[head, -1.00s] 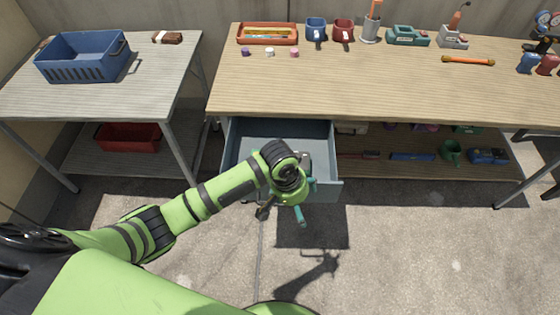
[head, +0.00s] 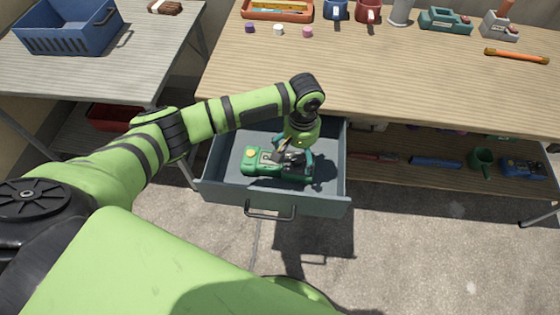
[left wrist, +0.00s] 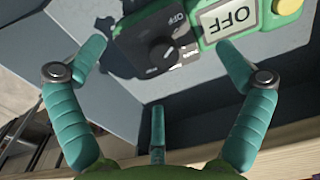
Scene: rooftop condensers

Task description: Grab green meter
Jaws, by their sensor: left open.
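The green meter (head: 262,165) lies inside the open grey drawer (head: 276,203) under the workbench. In the left wrist view the green meter (left wrist: 210,28) shows a black dial, a display reading OFF and a yellow button; its top is cut off by the frame. My left gripper (head: 291,158) hangs over the right part of the meter and hides some of it in the head view. In the left wrist view its teal fingers (left wrist: 160,62) are spread apart around the dial end, with nothing held. Whether they touch the meter cannot be told. My right gripper is not in view.
The wooden workbench (head: 380,75) lies behind the drawer, with a teal device (head: 445,20), mugs, a tray and small caps on top. A lower shelf (head: 410,178) to the right holds tools. A side table (head: 110,65) with a blue crate (head: 70,30) stands left.

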